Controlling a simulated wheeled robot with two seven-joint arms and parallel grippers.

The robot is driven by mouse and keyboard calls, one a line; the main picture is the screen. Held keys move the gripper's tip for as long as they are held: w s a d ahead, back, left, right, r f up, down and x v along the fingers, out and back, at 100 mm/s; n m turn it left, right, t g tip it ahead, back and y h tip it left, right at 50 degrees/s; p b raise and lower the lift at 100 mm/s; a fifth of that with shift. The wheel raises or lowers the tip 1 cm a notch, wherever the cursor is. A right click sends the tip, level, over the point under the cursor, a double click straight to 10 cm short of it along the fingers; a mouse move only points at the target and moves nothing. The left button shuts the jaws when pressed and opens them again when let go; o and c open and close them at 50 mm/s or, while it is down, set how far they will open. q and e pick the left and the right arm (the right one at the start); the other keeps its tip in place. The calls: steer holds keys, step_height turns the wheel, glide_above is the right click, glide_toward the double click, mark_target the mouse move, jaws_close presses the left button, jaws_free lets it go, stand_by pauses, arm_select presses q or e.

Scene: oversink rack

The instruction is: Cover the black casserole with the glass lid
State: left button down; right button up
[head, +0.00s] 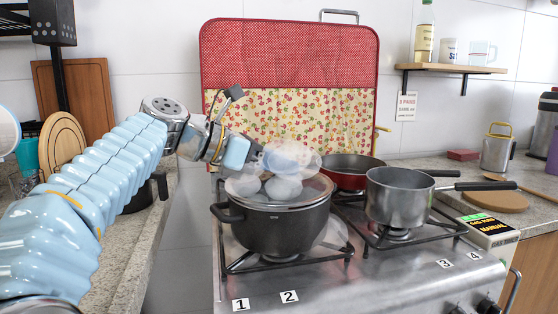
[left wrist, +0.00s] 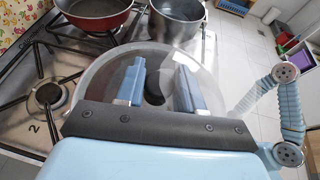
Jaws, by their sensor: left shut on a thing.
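The black casserole (head: 278,232) stands on the left front burner of the stove, with a side handle at its left. The glass lid (head: 322,186) is over the casserole's mouth, roughly level with its rim. I cannot tell whether it rests fully on the rim. My left gripper (head: 262,158) is above the lid, partly hidden by whitish, steam-like puffs. In the left wrist view, my left gripper (left wrist: 160,85) has its two blue fingers on either side of the lid's dark knob (left wrist: 154,92), and the clear lid (left wrist: 150,58) spreads around them. My right gripper is not in view.
A grey saucepan (head: 397,202) stands on the right front burner, close to the casserole. A red pan (head: 346,170) is behind. A patterned stove cover (head: 290,100) stands upright at the back. A round wooden board (head: 497,201) lies on the right counter.

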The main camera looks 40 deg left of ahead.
arm_select(q)
steer(key=c, duration=0.6)
jaws_free()
steer(key=shift+o, duration=0.2)
steer(key=o, duration=0.5)
step_height(320, 180, up, 3)
steer(key=p, duration=0.3)
steer(key=shift+f, duration=0.1)
steer(key=shift+r, duration=2.05)
